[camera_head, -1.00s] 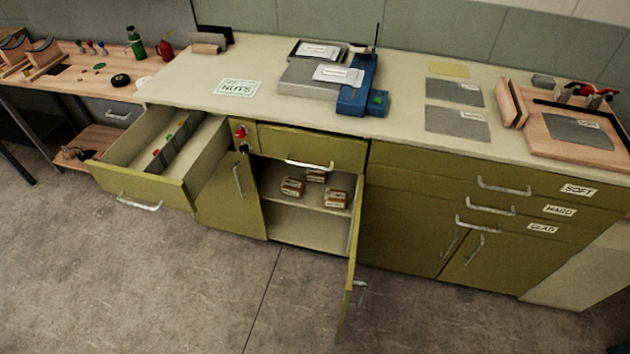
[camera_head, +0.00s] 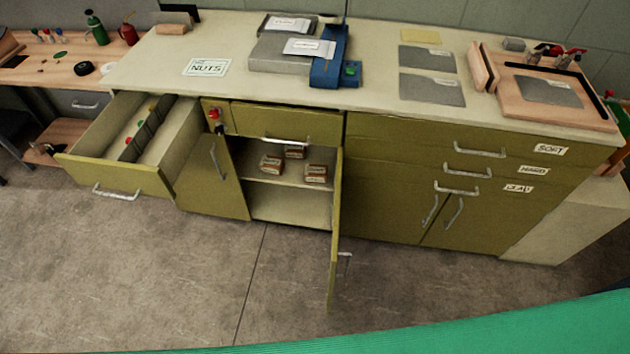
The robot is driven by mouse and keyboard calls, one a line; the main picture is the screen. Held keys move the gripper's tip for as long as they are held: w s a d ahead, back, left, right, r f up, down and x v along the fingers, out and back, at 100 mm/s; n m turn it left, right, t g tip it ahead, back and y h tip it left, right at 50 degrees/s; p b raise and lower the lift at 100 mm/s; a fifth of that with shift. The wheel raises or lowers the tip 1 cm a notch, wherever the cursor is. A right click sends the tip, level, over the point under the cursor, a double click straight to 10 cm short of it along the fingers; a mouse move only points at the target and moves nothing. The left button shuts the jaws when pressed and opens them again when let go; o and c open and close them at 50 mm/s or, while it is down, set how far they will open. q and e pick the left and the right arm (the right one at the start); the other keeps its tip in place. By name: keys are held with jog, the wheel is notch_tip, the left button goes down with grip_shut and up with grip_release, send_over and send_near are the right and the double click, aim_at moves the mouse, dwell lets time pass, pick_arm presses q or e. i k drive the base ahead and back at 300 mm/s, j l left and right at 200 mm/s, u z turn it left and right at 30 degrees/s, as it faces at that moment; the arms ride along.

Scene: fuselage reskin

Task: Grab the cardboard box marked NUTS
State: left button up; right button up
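Three small brown cardboard boxes stand on the shelf inside the open cupboard: a left box (camera_head: 271,163), a back box (camera_head: 294,152) and a right box (camera_head: 316,172). Each has a pale label, too small to read, so I cannot tell which is marked NUTS. A flat white card reading NUTS (camera_head: 208,67) lies on the countertop at the left. Neither of my grippers is in view.
The cupboard door (camera_head: 336,230) stands open towards me, right of the shelf. A drawer (camera_head: 120,175) is pulled out at the left. A green surface (camera_head: 480,330) crosses the bottom right. The concrete floor (camera_head: 180,270) before the cabinets is mostly clear.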

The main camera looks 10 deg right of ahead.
aim_at(274, 165)
jog(key=i+z, duration=0.15)
jog(key=z, duration=0.2)
jog(key=i+z, duration=0.15)
jog(key=z, duration=0.25)
jog(key=i+z, duration=0.15)
jog(key=z, duration=0.2)
